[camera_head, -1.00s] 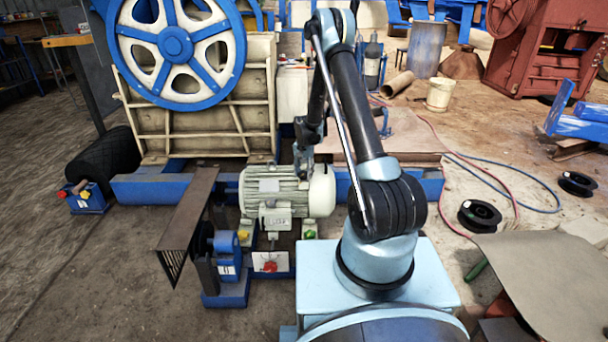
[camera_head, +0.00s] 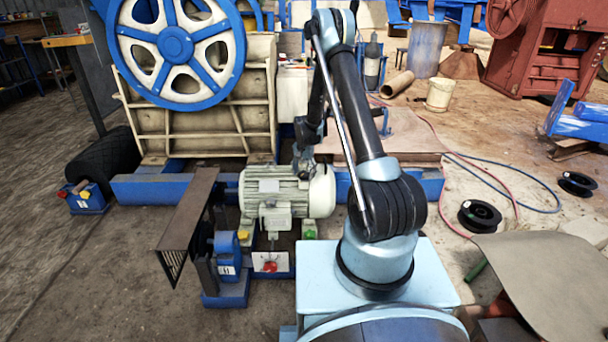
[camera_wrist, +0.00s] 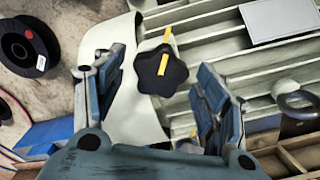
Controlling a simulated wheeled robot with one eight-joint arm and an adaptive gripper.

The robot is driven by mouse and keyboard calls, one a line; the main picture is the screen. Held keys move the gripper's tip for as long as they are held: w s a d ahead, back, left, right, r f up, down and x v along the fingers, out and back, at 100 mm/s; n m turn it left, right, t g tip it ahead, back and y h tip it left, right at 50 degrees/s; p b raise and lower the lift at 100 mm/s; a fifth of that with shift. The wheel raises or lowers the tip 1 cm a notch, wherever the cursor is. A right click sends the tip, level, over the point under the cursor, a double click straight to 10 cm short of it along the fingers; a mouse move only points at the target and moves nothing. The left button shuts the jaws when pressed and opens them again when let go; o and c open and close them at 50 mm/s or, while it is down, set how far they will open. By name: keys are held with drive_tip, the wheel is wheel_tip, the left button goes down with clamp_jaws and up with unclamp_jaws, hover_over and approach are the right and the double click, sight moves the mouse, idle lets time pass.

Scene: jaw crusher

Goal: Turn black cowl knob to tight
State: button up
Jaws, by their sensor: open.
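The black cowl knob (camera_wrist: 160,69) is a lobed black knob with a yellow bar on its face, on the cream motor's end cowl. A second yellow mark (camera_wrist: 168,34) sits on the cowl just beyond the knob. My gripper (camera_wrist: 165,85) is open, with one finger on each side of the knob and a gap on both sides. In the head view the ribbed cream motor (camera_head: 285,192) stands in the middle, and my gripper (camera_head: 304,165) is over its right end. The knob is hidden there.
The crusher's blue and white flywheel (camera_head: 174,42) stands behind and left of the motor. A brown guard (camera_head: 188,222) and blue bearing stand (camera_head: 226,270) are left of the motor. A metal lifting ring (camera_wrist: 298,104) is right of my gripper. A black spool (camera_head: 479,215) lies on the floor.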

sight(304, 173)
drive_tip(key=shift+r, duration=0.15)
wheel_tip(304, 173, up, 12)
drive_tip(key=shift+f, duration=0.2)
idle(0.4)
